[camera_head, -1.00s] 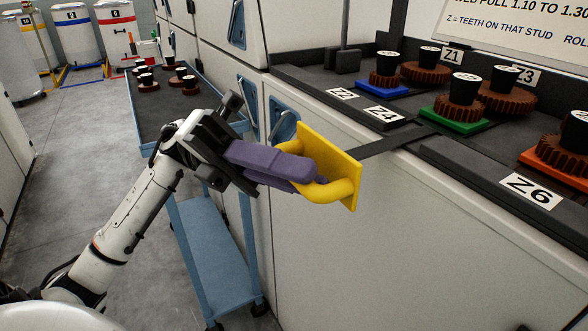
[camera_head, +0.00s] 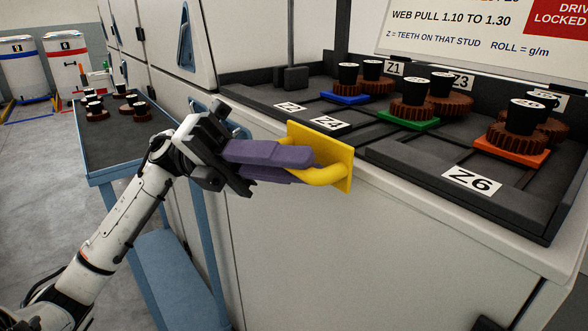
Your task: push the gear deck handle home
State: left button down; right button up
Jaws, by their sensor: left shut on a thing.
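The gear deck handle is a yellow plate with a yellow bar (camera_head: 341,168) at the front edge of the gear deck (camera_head: 400,150). In the earlier view a dark bar ran from its plate to the deck; now the plate hides any such bar. My left gripper (camera_head: 300,163), with purple fingers, is shut on the handle's bar from the left. Its fingertips are partly hidden by the bar. My right gripper is not in view.
Brown gears with black knobs stand on the deck, some on blue (camera_head: 345,97), green (camera_head: 408,119) and orange (camera_head: 511,149) plates. A blue cart (camera_head: 100,173) with gears stands at the left. A sign (camera_head: 480,30) is behind the deck.

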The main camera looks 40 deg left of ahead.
pick_arm(q)
jog(key=c, duration=2)
grip_release()
jog(key=shift+w, duration=0.2)
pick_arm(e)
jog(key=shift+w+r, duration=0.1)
pick_arm(q)
jog(key=shift+a, duration=0.1)
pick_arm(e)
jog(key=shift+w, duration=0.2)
pick_arm(q)
jog(key=shift+a+f, duration=0.2)
jog(key=shift+a, duration=0.15)
jog(key=b+v, duration=0.1)
jog(key=v, duration=0.8)
jog(key=shift+a+r+b, duration=0.15)
jog(key=shift+a+b, duration=0.05)
jog(key=shift+b, duration=0.15)
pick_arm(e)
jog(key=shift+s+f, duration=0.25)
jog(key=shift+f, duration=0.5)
pick_arm(q)
jog(key=shift+s, duration=0.1)
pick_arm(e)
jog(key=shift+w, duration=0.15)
